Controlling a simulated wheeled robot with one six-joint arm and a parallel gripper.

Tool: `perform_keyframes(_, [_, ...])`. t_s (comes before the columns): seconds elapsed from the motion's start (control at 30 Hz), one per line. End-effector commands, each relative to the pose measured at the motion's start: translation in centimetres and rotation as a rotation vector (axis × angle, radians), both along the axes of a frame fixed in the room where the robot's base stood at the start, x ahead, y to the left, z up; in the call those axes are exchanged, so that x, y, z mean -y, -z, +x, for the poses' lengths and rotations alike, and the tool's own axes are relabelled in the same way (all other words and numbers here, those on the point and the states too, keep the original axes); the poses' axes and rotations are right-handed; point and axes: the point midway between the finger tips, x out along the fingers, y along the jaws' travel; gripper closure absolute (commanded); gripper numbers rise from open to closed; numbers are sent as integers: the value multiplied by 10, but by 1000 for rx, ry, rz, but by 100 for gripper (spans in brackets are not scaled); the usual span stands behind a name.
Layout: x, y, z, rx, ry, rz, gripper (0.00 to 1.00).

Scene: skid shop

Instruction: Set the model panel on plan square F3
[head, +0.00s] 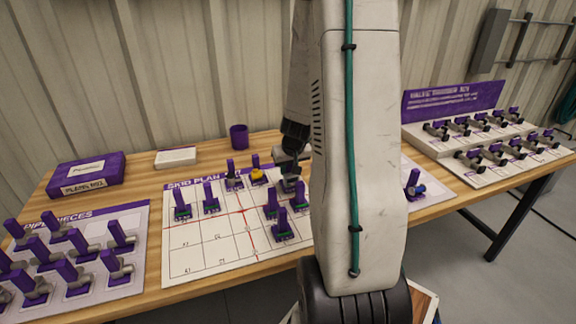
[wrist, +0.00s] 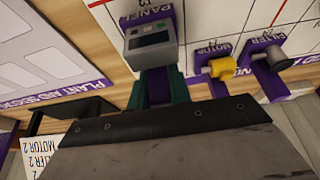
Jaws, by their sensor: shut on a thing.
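The model panel (wrist: 150,40) is a small grey box with a dark screen on a purple base lettered PANEL. In the wrist view my gripper (wrist: 158,88) is shut on its purple upright, with a green finger on each side. The head view shows my gripper (head: 291,160) over the back part of the skid plan (head: 200,262), partly covered by my arm. The plan is a white sheet with a black grid, red lines and a purple title strip. Square F3 cannot be made out. I cannot tell how high the panel is.
A yellow motor model (wrist: 222,67) and a grey filter model (wrist: 268,57) stand close to the panel. Several purple-handled models stand on the plan. The pipe pieces sheet (head: 140,290) is at left, a stepped rack (head: 430,147) at right. The plan's front left squares are clear.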

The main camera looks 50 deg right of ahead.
Motion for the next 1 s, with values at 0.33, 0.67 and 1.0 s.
perform_keyframes(0.33, [0,0,0,1,-1,-1,100])
perform_keyframes(0.67, [0,3,0,1,-1,-1,100])
perform_keyframes(1.0, [0,8,0,1,0,0,100])
